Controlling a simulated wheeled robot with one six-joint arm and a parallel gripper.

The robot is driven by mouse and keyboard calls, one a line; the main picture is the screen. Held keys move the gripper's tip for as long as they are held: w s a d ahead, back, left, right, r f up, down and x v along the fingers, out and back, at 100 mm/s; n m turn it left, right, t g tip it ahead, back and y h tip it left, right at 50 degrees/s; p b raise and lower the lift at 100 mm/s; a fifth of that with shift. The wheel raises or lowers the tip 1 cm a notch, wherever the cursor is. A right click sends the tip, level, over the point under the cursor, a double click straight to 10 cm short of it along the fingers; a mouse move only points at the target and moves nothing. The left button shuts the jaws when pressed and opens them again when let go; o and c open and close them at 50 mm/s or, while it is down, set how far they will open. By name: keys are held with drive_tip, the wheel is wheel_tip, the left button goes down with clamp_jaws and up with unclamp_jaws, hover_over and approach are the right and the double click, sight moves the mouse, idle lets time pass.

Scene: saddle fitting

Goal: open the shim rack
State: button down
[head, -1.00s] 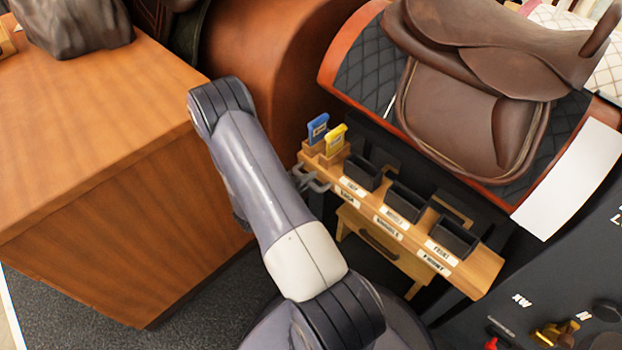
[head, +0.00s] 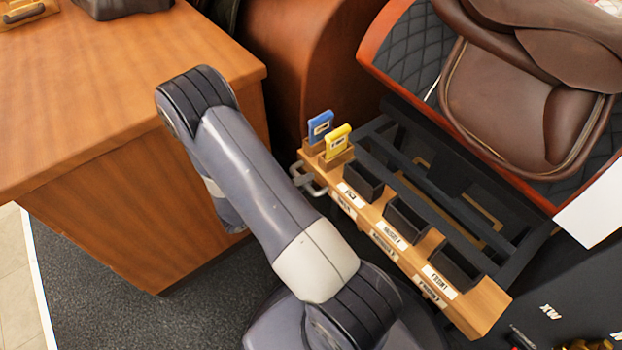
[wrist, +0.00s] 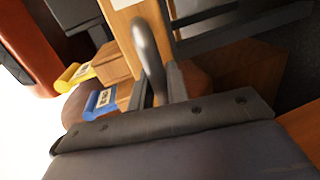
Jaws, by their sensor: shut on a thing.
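The shim rack (head: 400,237) is a wooden bar with black bins and white labels. It stands out on dark rails (head: 450,205) from below the saddle stand, with a wide gap behind it. A grey metal loop handle (head: 316,188) sits at its left end. In the wrist view the handle (wrist: 146,45) runs between the fingers of my gripper (wrist: 160,88), which is shut on it. In the head view my arm hides most of the gripper. A blue shim (head: 320,126) and a yellow shim (head: 338,141) stand in wooden holders at the rack's left end.
A wooden cabinet (head: 150,190) stands left of my arm. A brown saddle (head: 510,110) rests on a quilted pad at the upper right. A dark panel (head: 575,300) is close to the rack's right end. Grey carpet (head: 110,290) is free at the lower left.

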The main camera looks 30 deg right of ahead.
drive_tip(key=shift+a, duration=0.1)
drive_tip(key=c, duration=1.4)
unclamp_jaws()
drive_tip(key=shift+c, duration=0.2)
drive_tip(key=p+v, duration=0.2)
drive_tip(key=v, duration=0.8)
drive_tip(key=shift+a, duration=0.35)
drive_tip(key=shift+s, duration=0.1)
drive_tip(key=b+x, duration=0.1)
drive_tip(key=x, duration=1)
drive_tip(key=shift+r+b, duration=0.1)
drive_tip(key=shift+b, duration=0.3)
